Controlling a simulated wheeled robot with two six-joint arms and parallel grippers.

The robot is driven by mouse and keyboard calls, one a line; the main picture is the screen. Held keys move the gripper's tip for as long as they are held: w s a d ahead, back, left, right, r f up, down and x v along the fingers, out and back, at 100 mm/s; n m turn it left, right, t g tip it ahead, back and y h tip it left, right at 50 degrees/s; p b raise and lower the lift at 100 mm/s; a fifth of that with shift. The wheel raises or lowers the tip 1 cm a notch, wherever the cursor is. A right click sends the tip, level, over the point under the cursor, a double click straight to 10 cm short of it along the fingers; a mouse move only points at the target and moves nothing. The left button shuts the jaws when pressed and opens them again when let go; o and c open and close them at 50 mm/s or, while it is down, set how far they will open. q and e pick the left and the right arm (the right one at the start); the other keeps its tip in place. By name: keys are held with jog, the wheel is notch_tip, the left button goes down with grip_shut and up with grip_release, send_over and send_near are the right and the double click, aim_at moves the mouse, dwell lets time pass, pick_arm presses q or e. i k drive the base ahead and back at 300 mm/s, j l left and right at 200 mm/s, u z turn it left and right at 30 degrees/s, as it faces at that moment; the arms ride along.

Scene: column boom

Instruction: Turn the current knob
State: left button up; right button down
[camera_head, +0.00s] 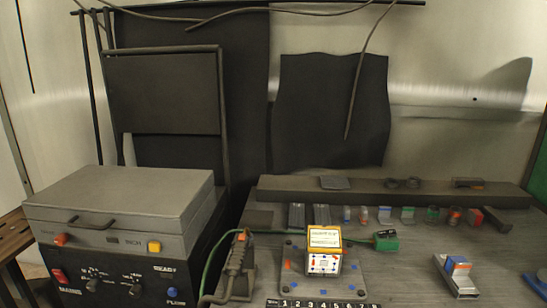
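A black power unit with a control panel (113,269) stands at the lower left. Its front carries two dark knobs, a left knob (93,285) and a right knob (135,290), each with small white markings around it. I cannot read which one is the current knob. A red switch (58,275) sits left of the knobs and a blue button (172,292) sits right of them. Neither of my grippers shows in the head view, and nothing touches the knobs.
A grey lidded box (125,205) with a handle and orange and yellow buttons sits on the unit. A grey torch-like tool on a cable (237,262) stands close right of it. The grey bench (400,280) holds a small patterned box (324,250) and several small blocks.

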aim_at(92, 285)
jog(key=u, duration=1.3)
